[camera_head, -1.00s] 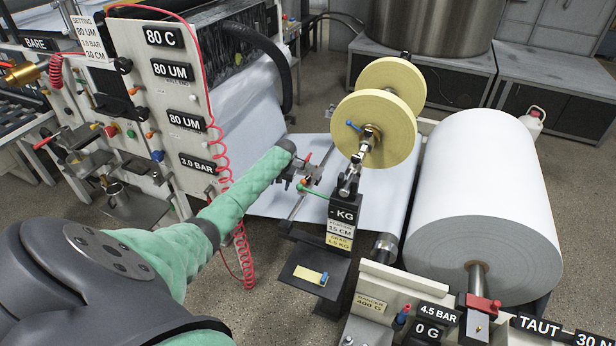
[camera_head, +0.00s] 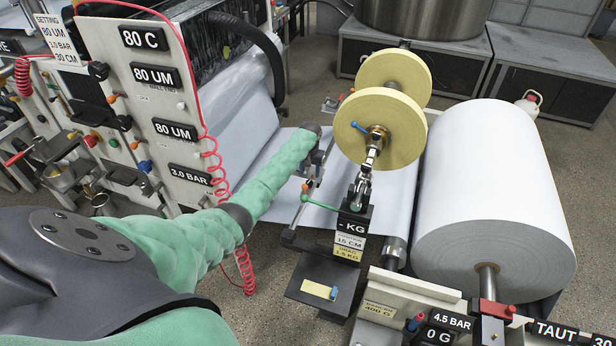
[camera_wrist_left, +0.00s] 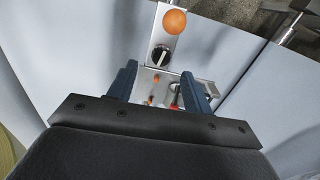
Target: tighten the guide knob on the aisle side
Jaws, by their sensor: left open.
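My left gripper (camera_head: 322,152) reaches over the white web (camera_head: 374,182) on the guide rail, left of the yellow discs. Its fingers are small and partly hidden behind my arm there. In the left wrist view, the left gripper (camera_wrist_left: 160,86) is open, with nothing held between its two blue fingers. Beyond the fingertips a metal bracket carries a black knob (camera_wrist_left: 161,55) with a white pointer line, and an orange ball (camera_wrist_left: 174,21). A red-handled part (camera_wrist_left: 175,95) shows between the fingers. I cannot tell which knob is the aisle-side guide knob. My right gripper is not in view.
Two yellow discs (camera_head: 375,126) stand on a shaft just right of the gripper. A large white roll (camera_head: 488,190) is at the right. The labelled machine panel (camera_head: 160,95) and a red coiled hose (camera_head: 245,270) are at the left. A dark shelf (camera_head: 318,284) sits in front.

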